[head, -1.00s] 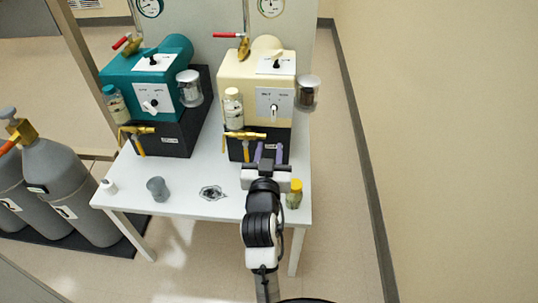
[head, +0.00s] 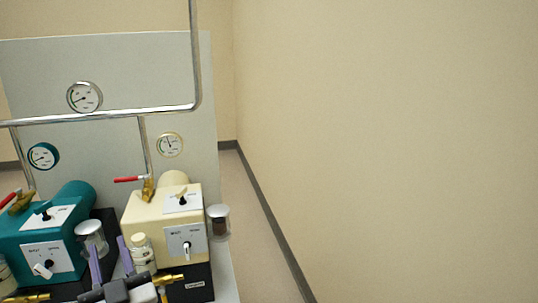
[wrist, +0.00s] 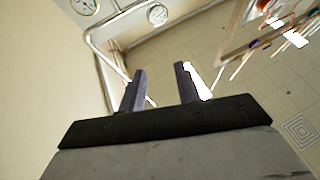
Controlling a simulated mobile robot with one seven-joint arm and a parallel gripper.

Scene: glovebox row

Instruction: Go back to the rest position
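My gripper (head: 110,262) shows at the bottom of the head view, with two purple fingers pointing up. It stands in front of the cream pump unit (head: 162,222) and to the right of the teal pump unit (head: 45,237). In the wrist view my gripper (wrist: 161,88) has its two fingers apart, with nothing between them but background. It is open and empty, and touches nothing that I can see. The rest of my arm is out of the head view.
Both units stand on a white table (head: 231,285), mostly out of view. Pipes and gauges (head: 85,97) are on a grey panel (head: 120,70) behind. Clear jars (head: 218,220) and brass valves stick out from the units. A bare wall (head: 390,130) is on the right, with a floor gap beside the table.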

